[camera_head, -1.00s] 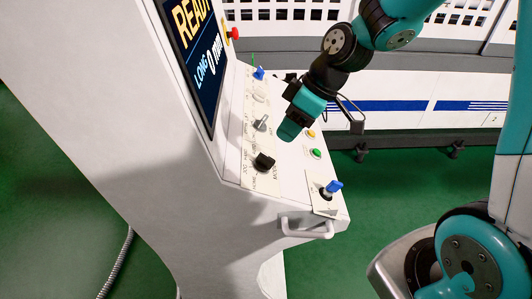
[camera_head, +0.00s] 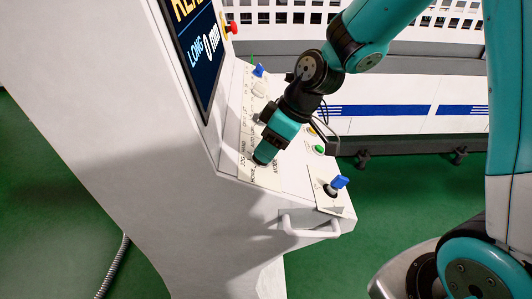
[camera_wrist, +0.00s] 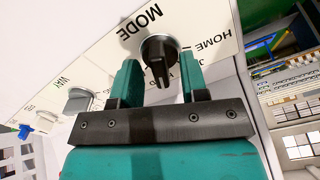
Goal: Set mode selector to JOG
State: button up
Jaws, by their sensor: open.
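The mode selector (camera_wrist: 158,58) is a black knob on the sloped panel, with MODE and HOME lettering around it in the wrist view. My gripper (camera_wrist: 158,82) is open there. Its two teal fingers point toward the knob, one to each side below it, and no contact shows. In the head view my gripper (camera_head: 262,158) is over the lower part of the panel and hides most of the knob. JOG lettering is partly visible beside it in the head view, too small to read the knob's setting.
A grey knob (camera_wrist: 78,100) and a blue knob (camera_wrist: 25,131) stand farther along the panel. A green button (camera_head: 318,150), a blue-tipped joystick (camera_head: 340,182) and a white handle (camera_head: 310,232) are to the right. The screen (camera_head: 196,45) rises at the left.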

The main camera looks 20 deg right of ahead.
grip_shut()
jog(key=shift+f+n+b, duration=0.2)
jog(key=shift+n+b, duration=1)
jog(key=shift+n, duration=0.1)
jog(key=shift+r+n+b, duration=0.15)
jog(key=shift+n+b, duration=0.3)
jog(key=shift+n, duration=0.55)
jog(key=shift+n+b, duration=0.6)
jog(key=shift+b, duration=0.1)
jog(key=shift+n+b, duration=1.25)
jog(key=shift+n, duration=0.35)
jog(key=shift+o, duration=0.6)
grip_release()
